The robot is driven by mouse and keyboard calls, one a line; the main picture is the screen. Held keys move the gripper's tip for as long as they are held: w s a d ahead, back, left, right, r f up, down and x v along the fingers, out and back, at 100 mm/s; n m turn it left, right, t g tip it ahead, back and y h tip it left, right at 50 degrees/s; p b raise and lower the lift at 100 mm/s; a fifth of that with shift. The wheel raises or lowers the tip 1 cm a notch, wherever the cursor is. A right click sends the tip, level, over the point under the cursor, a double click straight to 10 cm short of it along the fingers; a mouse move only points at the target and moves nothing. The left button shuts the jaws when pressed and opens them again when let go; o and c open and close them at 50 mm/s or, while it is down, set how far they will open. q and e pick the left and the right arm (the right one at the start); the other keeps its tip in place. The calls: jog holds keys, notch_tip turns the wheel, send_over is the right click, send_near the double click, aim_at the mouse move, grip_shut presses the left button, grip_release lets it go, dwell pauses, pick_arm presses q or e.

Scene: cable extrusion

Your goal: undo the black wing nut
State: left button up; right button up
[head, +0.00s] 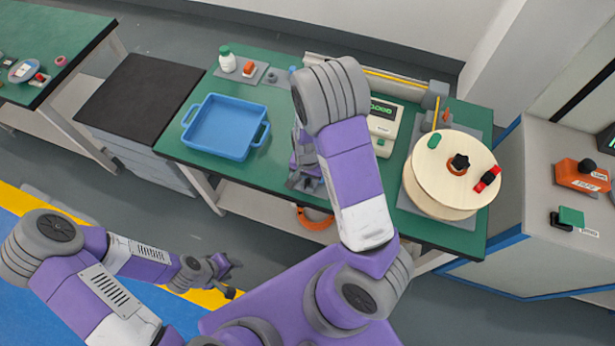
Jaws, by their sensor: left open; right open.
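A black knob-like part (458,162), which looks like the black wing nut, sits at the centre of the pale wooden spool (432,187) on the right of the table. An orange edge shows around its base; its exact shape is too small to tell. My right gripper (308,183) is partly hidden behind my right arm, open, over the table's front middle, well left of the spool. My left gripper (232,277) is open and empty over the floor in front of the table, far from the spool.
A green part (433,140) and a red-and-black part (488,180) also lie on the spool. A blue tray (226,127) stands left on the green table (185,145). A meter box (384,124) stands between my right arm and the spool. A grey cabinet (545,215) stands at right.

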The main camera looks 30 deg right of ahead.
grip_shut()
jog(key=shift+n, duration=0.4)
jog(key=n, duration=0.3)
jog(key=shift+n, duration=0.3)
jog(key=n, duration=0.4)
jog(key=shift+n, duration=0.3)
jog(key=n, duration=0.4)
jog(key=shift+n+b, duration=0.3)
jog(key=shift+b, duration=0.1)
jog(key=shift+n, duration=2.2)
